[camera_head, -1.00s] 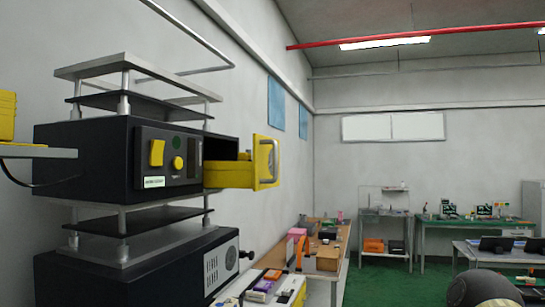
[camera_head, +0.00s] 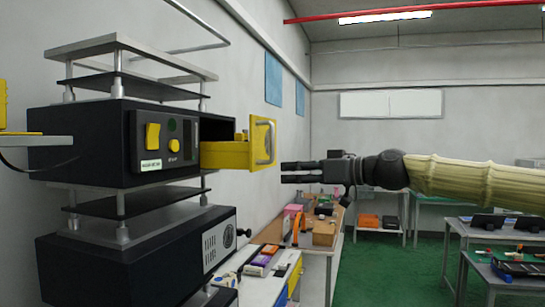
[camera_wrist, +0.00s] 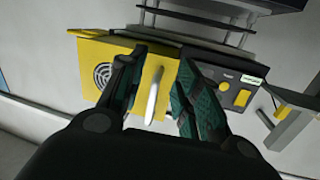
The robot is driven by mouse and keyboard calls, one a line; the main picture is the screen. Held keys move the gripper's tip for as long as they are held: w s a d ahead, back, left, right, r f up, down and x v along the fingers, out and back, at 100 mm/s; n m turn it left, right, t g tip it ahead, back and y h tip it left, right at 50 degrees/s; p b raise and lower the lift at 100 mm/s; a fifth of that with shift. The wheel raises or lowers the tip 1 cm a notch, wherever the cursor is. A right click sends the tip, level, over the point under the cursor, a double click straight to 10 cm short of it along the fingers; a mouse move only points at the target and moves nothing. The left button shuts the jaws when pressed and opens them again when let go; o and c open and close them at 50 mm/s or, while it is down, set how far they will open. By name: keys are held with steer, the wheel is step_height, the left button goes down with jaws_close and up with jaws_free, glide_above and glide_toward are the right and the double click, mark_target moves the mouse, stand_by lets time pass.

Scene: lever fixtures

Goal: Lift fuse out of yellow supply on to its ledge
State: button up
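The yellow supply is a black box (camera_head: 75,140) with a yellow switch and a yellow knob. A yellow block with a pale handle, likely the fuse (camera_head: 228,155), sticks partway out of its right-hand opening. It also shows in the wrist view (camera_wrist: 152,62), its handle between my fingers in the picture. My gripper (camera_head: 283,172) is just right of the handle and slightly below it, apart from it. Its two fingers are spread and empty, also in the wrist view (camera_wrist: 156,68). A grey ledge (camera_head: 45,141) juts in at the far left.
A yellow piece (camera_head: 3,108) rests at the ledge's left end, cut off by the frame. Plates on posts (camera_head: 130,48) stand above the supply, and a second black box (camera_head: 125,250) sits below. A cluttered bench (camera_head: 325,249) runs along the wall behind. The space right of the handle holds my arm.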

mark_target(272, 156)
steer(key=s+d+r+n+y, duration=0.15)
steer(key=d+r, duration=0.25)
steer(key=r, duration=0.4)
steer(key=shift+t+h, duration=0.25)
steer(key=shift+t, duration=0.05)
steer(key=shift+s+p+x, duration=0.15)
steer(key=shift+p+x, duration=1.2)
steer(key=shift+x, duration=1.4)
steer(key=shift+s+p+x, duration=0.1)
steer(key=shift+p+x, duration=1.2)
steer(key=shift+x, duration=1.45)
steer(key=shift+a, duration=0.1)
steer(key=shift+c, duration=0.2)
steer(key=shift+s, duration=0.1)
jaws_close()
